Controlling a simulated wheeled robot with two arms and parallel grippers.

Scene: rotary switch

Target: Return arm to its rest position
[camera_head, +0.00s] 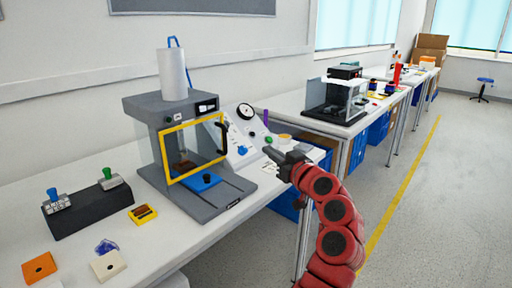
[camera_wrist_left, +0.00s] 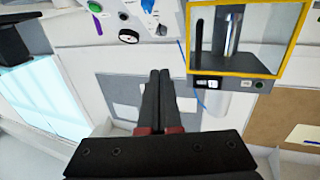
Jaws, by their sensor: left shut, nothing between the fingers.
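My left gripper (camera_head: 270,151) is at the end of the red arm, beside the front right of the white control panel (camera_head: 231,152). Its two dark fingers are together and hold nothing; they also show closed in the left wrist view (camera_wrist_left: 160,74). The panel has a round gauge (camera_head: 245,111), a dark knob (camera_head: 242,150) and coloured buttons. In the wrist view the gauge (camera_wrist_left: 129,36) and a green button (camera_wrist_left: 95,6) are at the top left, apart from the fingers. Part of the panel's right side is close to the gripper in the head view. My right gripper is not in view.
A grey press (camera_head: 172,110) with a yellow-framed window stands left of the panel on the white table (camera_head: 190,235). A black block with two switches (camera_head: 86,208) and small coloured plates lie further left. Open floor (camera_head: 440,200) lies to the right.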

